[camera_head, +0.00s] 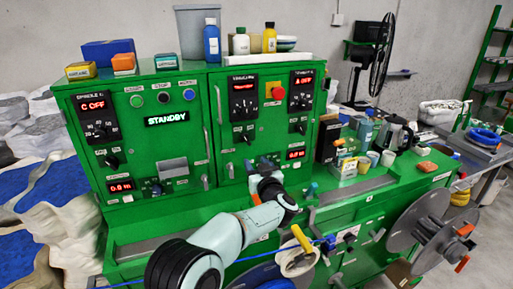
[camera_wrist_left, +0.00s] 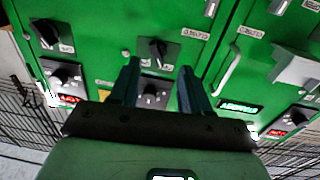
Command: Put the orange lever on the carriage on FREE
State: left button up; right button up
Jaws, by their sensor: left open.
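A yellow-orange lever (camera_head: 302,239) stands tilted above a pale roller (camera_head: 297,262) at the front of the green machine, right of my left forearm; it looks like the carriage's lever. I cannot read a FREE mark. The blue cable (camera_head: 262,256) runs to this roller. My left gripper (camera_head: 259,170) is in front of the cabinet panel, above and left of the lever. In the left wrist view, my left gripper (camera_wrist_left: 158,85) is open and empty, its fingers toward a black knob (camera_wrist_left: 157,50) on the green panel. The lever is not in that view. My right gripper is not in view.
The green cabinet (camera_head: 225,170) carries knobs, displays and handles close to my left gripper. A grey reel (camera_head: 415,222) with orange parts is at the right. A red button (camera_head: 278,93) is on the panel.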

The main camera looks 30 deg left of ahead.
pick_arm(q)
notch_tip(320, 180, up, 6)
jog(key=shift+f+p, duration=0.15)
jog(key=shift+p, duration=0.25)
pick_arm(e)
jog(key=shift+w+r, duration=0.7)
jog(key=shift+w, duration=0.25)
